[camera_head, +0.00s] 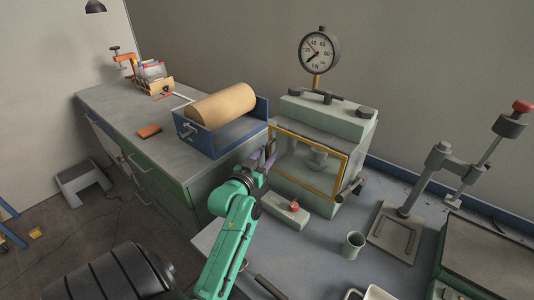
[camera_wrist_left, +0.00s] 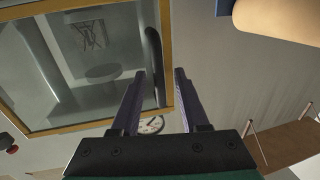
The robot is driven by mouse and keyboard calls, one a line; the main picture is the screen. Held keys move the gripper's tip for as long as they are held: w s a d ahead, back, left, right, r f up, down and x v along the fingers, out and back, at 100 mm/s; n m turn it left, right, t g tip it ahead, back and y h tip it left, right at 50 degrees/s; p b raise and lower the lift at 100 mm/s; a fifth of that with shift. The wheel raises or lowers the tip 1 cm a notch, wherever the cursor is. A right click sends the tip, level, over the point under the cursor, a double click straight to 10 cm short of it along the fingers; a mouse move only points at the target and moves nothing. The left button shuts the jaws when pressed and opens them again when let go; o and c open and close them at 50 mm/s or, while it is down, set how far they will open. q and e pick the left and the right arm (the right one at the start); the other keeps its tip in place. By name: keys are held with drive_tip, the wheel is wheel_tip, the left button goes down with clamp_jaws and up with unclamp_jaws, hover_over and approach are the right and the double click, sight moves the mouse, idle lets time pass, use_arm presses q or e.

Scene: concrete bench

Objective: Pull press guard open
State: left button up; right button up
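The press (camera_head: 326,118) is a grey-green block with a clear guard (camera_head: 308,157) in a yellow frame on its front; the guard looks closed against the press. In the left wrist view the guard (camera_wrist_left: 70,127) fills the upper left, with a dark bar handle (camera_wrist_left: 154,50) along its right side. My left gripper (camera_head: 266,160) is at the guard's left edge. In the wrist view its two fingers (camera_wrist_left: 160,72) are apart, with the lower part of the handle by the gap between them, nearer the left finger. Contact cannot be told. My right gripper is out of view.
A round gauge (camera_head: 319,50) stands above the press. A blue tray (camera_head: 226,136) with a brown roll (camera_head: 221,105) sits to the left. A small block with a red knob (camera_head: 288,210), a cup (camera_head: 353,245) and a lever stand (camera_head: 401,232) are in front and right.

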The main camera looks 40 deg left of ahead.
use_arm(q)
clamp_jaws()
idle(1.3)
